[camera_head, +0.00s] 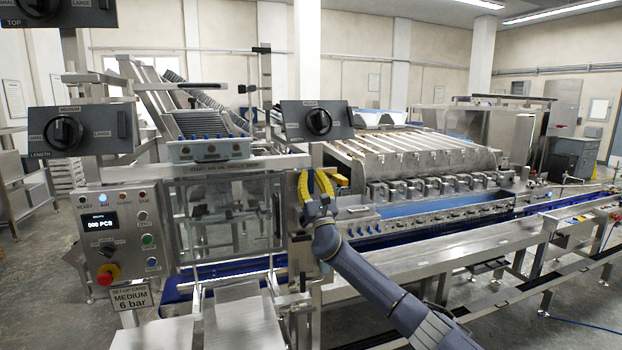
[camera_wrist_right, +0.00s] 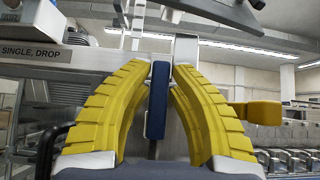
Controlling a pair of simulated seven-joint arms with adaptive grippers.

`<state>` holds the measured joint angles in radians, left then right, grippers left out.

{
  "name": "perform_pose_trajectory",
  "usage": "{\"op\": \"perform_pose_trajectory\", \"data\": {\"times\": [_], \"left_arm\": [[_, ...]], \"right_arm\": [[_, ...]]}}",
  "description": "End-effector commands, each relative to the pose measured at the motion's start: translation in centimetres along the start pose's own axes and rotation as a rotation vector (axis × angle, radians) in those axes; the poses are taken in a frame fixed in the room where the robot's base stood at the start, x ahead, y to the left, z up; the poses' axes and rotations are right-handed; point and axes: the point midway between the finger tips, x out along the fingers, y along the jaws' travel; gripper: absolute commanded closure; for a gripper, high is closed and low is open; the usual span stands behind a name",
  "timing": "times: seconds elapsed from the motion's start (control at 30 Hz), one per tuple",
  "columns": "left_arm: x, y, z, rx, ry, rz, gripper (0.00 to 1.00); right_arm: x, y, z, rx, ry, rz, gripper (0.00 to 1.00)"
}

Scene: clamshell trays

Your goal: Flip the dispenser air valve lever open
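My right gripper (camera_head: 312,180) has curved, ribbed yellow fingers and is raised in front of the machine, at the right edge of its clear-windowed section. In the right wrist view the fingers (camera_wrist_right: 161,66) stand on either side of a blue upright bar (camera_wrist_right: 157,100), which looks like the lever's handle. The fingertips are very near the bar; I cannot tell whether they press on it. In the head view the bar is not clearly seen behind the fingers. A yellow block (camera_wrist_right: 255,113) is just right of the fingers; the head view shows yellow there too (camera_head: 338,177). My left gripper is not in view.
A control panel (camera_head: 117,235) with display and red stop button stands at the left. Black-knob panels (camera_head: 318,121) sit above the gripper and at upper left (camera_head: 80,130). Metal frame parts surround the gripper closely. A conveyor (camera_head: 480,232) runs right.

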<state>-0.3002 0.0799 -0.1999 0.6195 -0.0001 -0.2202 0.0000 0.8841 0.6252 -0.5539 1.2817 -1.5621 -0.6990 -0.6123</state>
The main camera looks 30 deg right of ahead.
Motion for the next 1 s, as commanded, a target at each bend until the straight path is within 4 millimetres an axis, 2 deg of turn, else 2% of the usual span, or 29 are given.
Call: {"op": "perform_pose_trajectory", "data": {"times": [0.03,0.17,0.43,0.57,0.67,1.0], "left_arm": [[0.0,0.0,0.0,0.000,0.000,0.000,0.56],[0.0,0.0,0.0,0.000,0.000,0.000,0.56],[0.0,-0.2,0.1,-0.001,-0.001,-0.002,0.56],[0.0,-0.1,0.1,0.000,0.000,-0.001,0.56],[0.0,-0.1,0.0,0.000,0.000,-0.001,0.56],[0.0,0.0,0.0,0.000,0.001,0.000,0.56]], "right_arm": [[0.1,0.0,0.1,0.001,-0.002,0.000,0.76],[0.0,0.0,0.0,0.001,0.000,0.000,0.61],[-0.1,0.1,-0.1,0.001,0.001,0.000,0.60],[-0.8,0.1,-0.2,0.001,0.003,0.001,0.60],[-1.9,0.1,-0.2,0.002,0.003,0.001,0.60],[-7.5,0.1,-0.2,0.001,0.004,0.002,0.60]]}}
